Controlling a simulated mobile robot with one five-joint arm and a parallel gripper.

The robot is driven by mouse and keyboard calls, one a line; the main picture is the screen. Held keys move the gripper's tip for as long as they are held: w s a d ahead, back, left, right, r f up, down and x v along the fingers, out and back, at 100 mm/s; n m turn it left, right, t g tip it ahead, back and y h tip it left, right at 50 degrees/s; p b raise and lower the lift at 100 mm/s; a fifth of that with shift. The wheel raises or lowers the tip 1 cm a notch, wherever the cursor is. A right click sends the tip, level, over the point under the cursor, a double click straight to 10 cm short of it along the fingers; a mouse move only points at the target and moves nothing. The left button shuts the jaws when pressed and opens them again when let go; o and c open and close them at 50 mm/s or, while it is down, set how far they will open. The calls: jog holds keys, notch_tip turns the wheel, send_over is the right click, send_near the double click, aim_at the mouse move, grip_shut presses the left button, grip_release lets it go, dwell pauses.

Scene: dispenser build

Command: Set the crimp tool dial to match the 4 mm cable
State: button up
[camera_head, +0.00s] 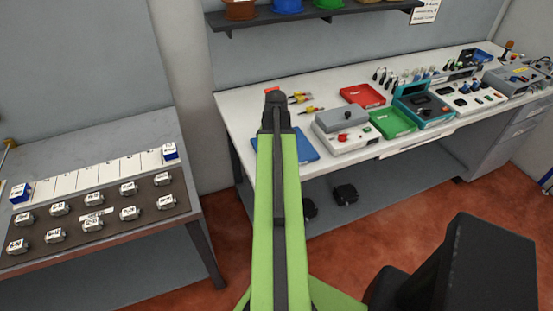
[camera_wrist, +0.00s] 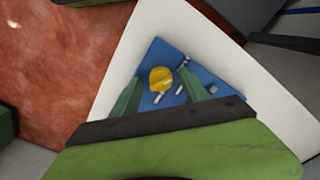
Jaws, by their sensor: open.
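My gripper (camera_wrist: 158,82) is open and empty, its two green-grey fingers spread above a blue tray or panel (camera_wrist: 222,87). A rounded yellow piece (camera_wrist: 161,78) lies in view between the fingers, with several small pale pieces beside it; I cannot tell whether it is a dial. In the head view, my arm hides most of the blue piece (camera_head: 298,147). A grey box with a red knob (camera_head: 343,138) stands to its right. I cannot tell which device is the crimp tool, and neither its dial setting nor a 4 mm cable can be made out.
The white workbench (camera_head: 237,112) also holds a red tray (camera_head: 362,96), a green tray (camera_head: 393,122) and a teal device (camera_head: 424,104). Yellow-handled items (camera_head: 301,97) lie behind my arm. A shelf (camera_head: 310,21) hangs above. A grey table (camera_head: 85,145) with labelled blocks stands left.

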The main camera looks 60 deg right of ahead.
jog(key=shift+c, duration=0.3)
grip_shut()
jog(key=shift+d, duration=0.15)
jog(key=shift+m, duration=0.3)
jog(key=m, duration=0.5)
jog(key=shift+s+a, duration=0.1)
jog(key=shift+a, duration=0.1)
jog(key=m, duration=0.6)
jog(key=shift+m, duration=0.3)
